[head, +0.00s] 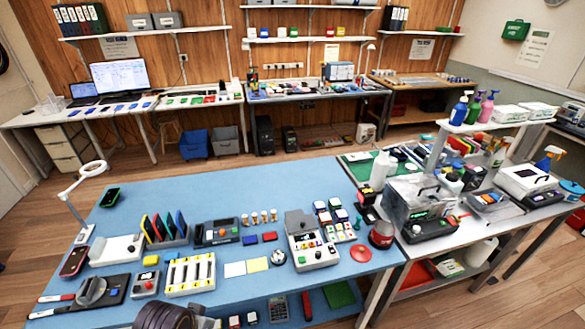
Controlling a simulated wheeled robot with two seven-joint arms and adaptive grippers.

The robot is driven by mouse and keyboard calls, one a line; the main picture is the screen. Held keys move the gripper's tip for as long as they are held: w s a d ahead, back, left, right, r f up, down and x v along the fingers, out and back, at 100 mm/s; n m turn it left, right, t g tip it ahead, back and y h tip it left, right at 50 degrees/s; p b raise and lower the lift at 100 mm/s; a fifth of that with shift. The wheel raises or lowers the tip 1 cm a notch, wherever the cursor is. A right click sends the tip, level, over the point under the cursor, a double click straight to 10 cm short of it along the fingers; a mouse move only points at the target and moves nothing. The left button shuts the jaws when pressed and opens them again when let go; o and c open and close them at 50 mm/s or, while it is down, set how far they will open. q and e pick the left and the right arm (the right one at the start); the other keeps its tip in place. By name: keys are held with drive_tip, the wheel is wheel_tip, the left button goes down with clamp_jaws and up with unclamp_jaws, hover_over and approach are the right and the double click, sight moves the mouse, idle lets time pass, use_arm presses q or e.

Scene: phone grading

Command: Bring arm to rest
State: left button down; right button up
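Neither of my grippers can be made out in the head view. A dark ridged round shape shows at the bottom edge, left of the middle, and I cannot tell what it is. The blue-topped table (150,205) is in front. A phone with a green mark on its dark screen (110,197) lies at its far left. A reddish phone (74,262) lies near the left edge, beside a white tray (116,250).
A white lamp (88,175) rises at the table's left. A rack with coloured cards (165,230), a grey-white device (311,243) and a red jar (382,234) stand on the blue top. A cluttered bench (480,215) adjoins at right. The blue top's far strip is clear.

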use_arm(q)
drive_tip(key=s+f+g+b, duration=0.1)
drive_tip(key=s+f+b, duration=0.15)
drive_tip(key=f, duration=3.35)
drive_tip(key=s+a+f, duration=0.2)
drive_tip(key=s+f, duration=0.8)
drive_tip(key=s, duration=0.1)
drive_tip(key=s+a+f+g+b, duration=0.1)
drive_tip(key=s+a+f, duration=0.1)
drive_tip(key=s+f, duration=0.8)
drive_tip(key=shift+s+a+f+g+b, duration=0.3)
drive_tip(key=shift+s+f, duration=0.1)
drive_tip(key=shift+s, duration=0.5)
drive_tip(key=shift+s, duration=0.1)
